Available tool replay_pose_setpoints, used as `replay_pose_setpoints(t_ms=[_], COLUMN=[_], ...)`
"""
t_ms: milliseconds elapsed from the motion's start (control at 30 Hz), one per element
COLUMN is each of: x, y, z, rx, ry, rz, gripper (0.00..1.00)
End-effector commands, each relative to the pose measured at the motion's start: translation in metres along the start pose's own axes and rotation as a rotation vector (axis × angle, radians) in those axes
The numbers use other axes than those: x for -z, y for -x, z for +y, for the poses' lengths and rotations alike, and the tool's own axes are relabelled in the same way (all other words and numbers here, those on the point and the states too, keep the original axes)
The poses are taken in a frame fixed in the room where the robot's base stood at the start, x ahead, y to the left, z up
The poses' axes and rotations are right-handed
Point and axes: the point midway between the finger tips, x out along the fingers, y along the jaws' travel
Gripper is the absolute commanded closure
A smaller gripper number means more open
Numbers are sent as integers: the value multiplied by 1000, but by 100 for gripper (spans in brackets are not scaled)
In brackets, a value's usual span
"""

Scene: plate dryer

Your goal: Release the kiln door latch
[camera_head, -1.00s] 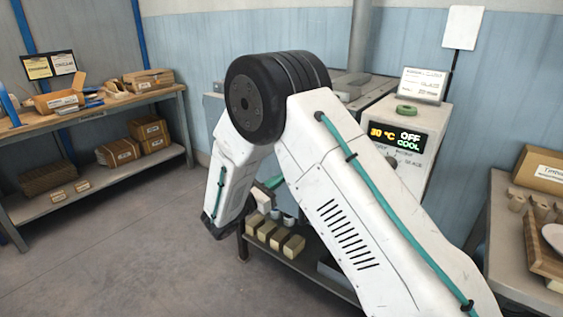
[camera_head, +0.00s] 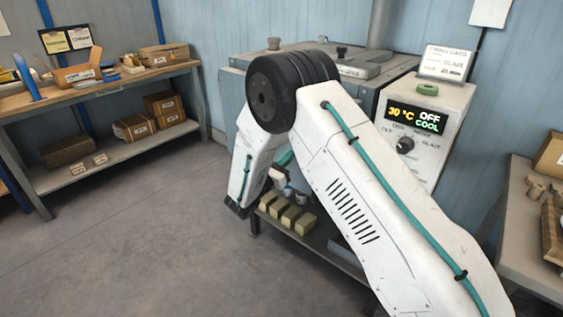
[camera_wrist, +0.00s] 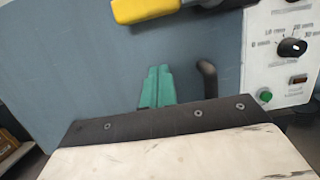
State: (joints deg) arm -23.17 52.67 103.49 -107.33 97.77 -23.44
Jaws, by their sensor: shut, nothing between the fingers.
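The kiln (camera_head: 232,92) is a grey box behind my arm in the head view, its front mostly hidden by the arm. In the wrist view its grey-blue front face (camera_wrist: 60,75) fills the background. A yellow grip (camera_wrist: 145,9) on a dark bar crosses the top of that view; it looks like the latch lever. My gripper (camera_wrist: 158,70) shows as two teal fingers pressed together, shut and empty, below the yellow grip and apart from it in the picture. A dark bent handle (camera_wrist: 208,75) stands just right of the fingers; contact cannot be told.
A control box (camera_head: 415,120) at the kiln's right reads 30 °C, OFF, COOL. In the wrist view a panel holds a black knob (camera_wrist: 292,47) and green button (camera_wrist: 264,96). A workbench (camera_head: 110,90) stands left, a table (camera_head: 520,240) right. Floor at left is clear.

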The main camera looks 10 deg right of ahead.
Motion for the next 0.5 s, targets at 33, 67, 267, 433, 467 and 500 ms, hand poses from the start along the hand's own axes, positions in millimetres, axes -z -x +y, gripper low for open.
replay_pose_setpoints(t_ms=[33, 67, 267, 433, 467, 500], x=[0, 0, -8, -30, -32, -35], y=[-13, -20, -53, -58, -58, -59], z=[-1, -1, 0, 0, 0, 0], rx=[4, 4, 0, 1, 1, 1], ry=[-1, 0, -3, -2, -1, 0], rz=[0, 0, -1, -1, 0, 0], gripper=[100, 100, 100, 100, 100, 100])
